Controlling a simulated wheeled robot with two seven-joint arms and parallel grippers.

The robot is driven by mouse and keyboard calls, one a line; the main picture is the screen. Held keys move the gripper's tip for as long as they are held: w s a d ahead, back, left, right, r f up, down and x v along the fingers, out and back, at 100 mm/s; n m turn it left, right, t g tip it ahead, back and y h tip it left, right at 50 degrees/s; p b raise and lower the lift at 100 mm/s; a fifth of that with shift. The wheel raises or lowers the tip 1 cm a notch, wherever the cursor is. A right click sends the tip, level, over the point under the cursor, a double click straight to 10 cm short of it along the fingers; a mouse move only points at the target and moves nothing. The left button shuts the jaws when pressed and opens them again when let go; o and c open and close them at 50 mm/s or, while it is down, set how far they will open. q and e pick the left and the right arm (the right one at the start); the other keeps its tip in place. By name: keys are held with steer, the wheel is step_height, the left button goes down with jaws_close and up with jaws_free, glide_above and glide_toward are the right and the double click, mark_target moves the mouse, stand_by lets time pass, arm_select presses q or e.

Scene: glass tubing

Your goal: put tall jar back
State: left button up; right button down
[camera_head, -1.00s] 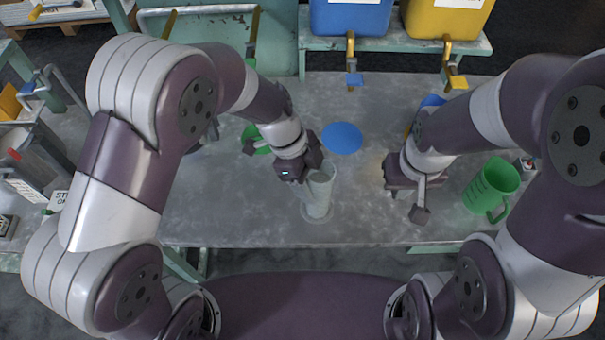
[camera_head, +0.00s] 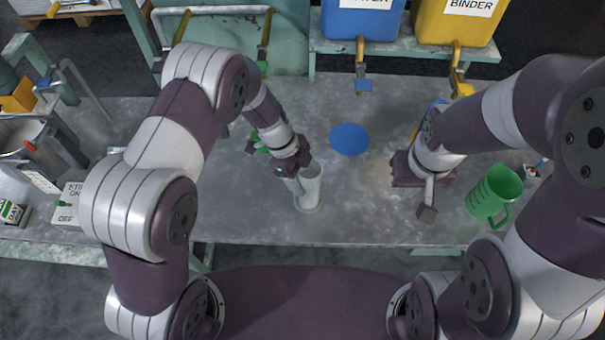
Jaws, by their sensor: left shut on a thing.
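The tall jar (camera_head: 309,190) is a pale, translucent cylinder near the middle of the grey table. It stands roughly upright, and I cannot tell whether its base touches the table. My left gripper (camera_head: 292,172) is at its upper left side and shut on it; the gripper hides part of the rim. My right gripper (camera_head: 426,200) is over the right half of the table, apart from the jar. One fingertip shows clearly and the rest is hidden, so its opening cannot be judged.
A blue disc (camera_head: 350,139) lies behind the jar. A green jug (camera_head: 494,193) stands at the right. Blue (camera_head: 357,18) and yellow (camera_head: 455,22) tanks with taps stand at the back. A switch sign (camera_head: 70,203) and machinery are at the left. The table left of the jar is fairly clear.

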arm_select(q)
steer(key=o, duration=1.5)
steer(key=shift+o, duration=0.2)
steer(key=shift+r+p, duration=0.25)
steer(key=shift+p, duration=0.2)
steer(key=b+v, duration=0.2)
steer(key=v, duration=1)
steer(key=s+a+r+n+t+y, duration=0.3)
steer(key=s+a+n, duration=0.9)
steer(key=n, duration=1)
steer(key=shift+a+r+y, duration=0.15)
steer(key=shift+a+y, duration=0.15)
steer(key=shift+y, duration=0.2)
steer(key=shift+s, duration=0.15)
